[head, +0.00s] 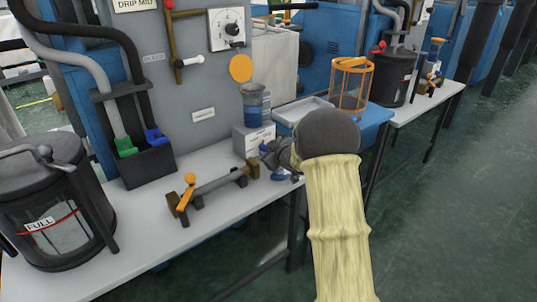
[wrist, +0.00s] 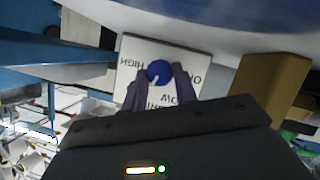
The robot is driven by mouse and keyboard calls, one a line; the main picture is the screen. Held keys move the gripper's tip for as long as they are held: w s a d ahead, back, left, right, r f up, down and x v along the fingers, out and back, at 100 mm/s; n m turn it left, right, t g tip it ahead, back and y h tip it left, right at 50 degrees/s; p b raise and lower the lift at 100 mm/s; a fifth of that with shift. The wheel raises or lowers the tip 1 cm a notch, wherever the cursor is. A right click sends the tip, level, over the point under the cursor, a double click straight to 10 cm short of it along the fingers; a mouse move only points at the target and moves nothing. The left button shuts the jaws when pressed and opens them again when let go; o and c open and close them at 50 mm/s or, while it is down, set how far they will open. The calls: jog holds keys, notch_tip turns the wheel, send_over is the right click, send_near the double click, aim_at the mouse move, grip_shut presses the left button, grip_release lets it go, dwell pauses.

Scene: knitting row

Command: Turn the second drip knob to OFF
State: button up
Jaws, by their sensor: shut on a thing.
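A blue round knob (wrist: 159,72) with a short white pointer mark sits on a white label plate (wrist: 130,48) in the wrist view. The plate's lettering is upside down; HIGH and LOW can be made out, the rest is partly hidden. The pointer slants toward the picture's lower left. My gripper (wrist: 160,85) has its fingers closed on both sides of the knob. In the head view my gripper (head: 272,156) is at the bench's front edge, beside a small grey box (head: 251,139), and the knob cannot be made out clearly there.
A brown block (wrist: 272,88) is close on the right in the wrist view. A bar stand with an orange lever (head: 188,192), a black canister marked FULL (head: 42,222) and an orange wire basket (head: 350,85) stand around. Free floor (head: 450,190) lies to the right.

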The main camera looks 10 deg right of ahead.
jog(key=shift+f, duration=0.1)
jog(key=o, duration=1)
jog(key=shift+c, duration=0.2)
jog(key=p+v, duration=0.3)
jog(key=v, duration=1.4)
jog(key=shift+s+p, duration=0.2)
jog(key=shift+p, duration=0.2)
